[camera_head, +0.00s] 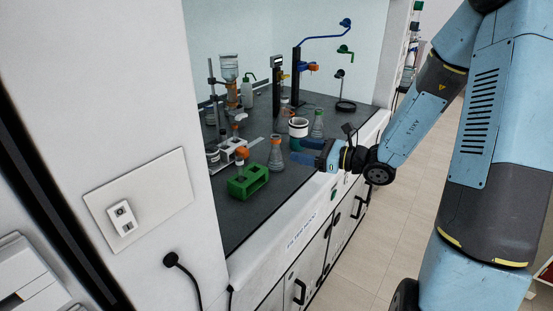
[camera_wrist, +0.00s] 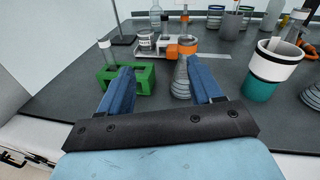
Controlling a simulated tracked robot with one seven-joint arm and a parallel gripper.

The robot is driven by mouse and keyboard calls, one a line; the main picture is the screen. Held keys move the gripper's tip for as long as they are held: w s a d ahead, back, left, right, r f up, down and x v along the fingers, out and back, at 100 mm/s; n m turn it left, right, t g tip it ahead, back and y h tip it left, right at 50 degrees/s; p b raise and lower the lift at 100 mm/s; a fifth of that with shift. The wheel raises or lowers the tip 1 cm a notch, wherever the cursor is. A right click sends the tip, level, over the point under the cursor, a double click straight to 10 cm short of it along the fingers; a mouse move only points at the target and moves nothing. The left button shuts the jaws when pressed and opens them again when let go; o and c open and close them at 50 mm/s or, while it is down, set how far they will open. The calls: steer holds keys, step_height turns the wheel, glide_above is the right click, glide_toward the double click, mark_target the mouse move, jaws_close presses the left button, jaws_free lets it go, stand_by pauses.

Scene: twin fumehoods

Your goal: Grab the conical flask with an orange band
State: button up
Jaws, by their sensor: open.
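The conical flask with an orange band (camera_head: 276,158) is clear glass with graduation marks. It stands on the dark worktop in the fumehood, right of the green rack. In the wrist view the flask (camera_wrist: 181,82) shows beyond my fingers, just left of the right finger, which hides part of its right side. My gripper (camera_head: 297,150) has two blue fingers, spread apart and empty. It reaches in from the right over the front edge, near the flask and apart from it. In the wrist view my gripper (camera_wrist: 160,67) is aimed toward the flask.
A green rack (camera_head: 248,181) stands left of the flask. A white and teal cup (camera_head: 298,128) and another conical flask (camera_head: 317,126) stand behind my gripper. Stands and clamps (camera_head: 297,75) crowd the back. Bare worktop (camera_wrist: 65,98) lies at the left.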

mark_target(271, 137)
steer(key=w+a+m, duration=0.1)
steer(key=w+a, duration=0.2)
steer(key=w+a+m+t, duration=0.1)
steer(key=w+a, duration=0.2)
steer(key=w, duration=0.1)
steer(key=w+a+f+m+t, duration=0.1)
steer(key=w+a, duration=0.2)
steer(key=shift+w+a+f, duration=0.1)
steer(key=shift+w+a, duration=0.1)
steer(key=shift+a, duration=0.05)
stand_by(0.4)
steer(key=shift+c, duration=0.5)
jaws_close()
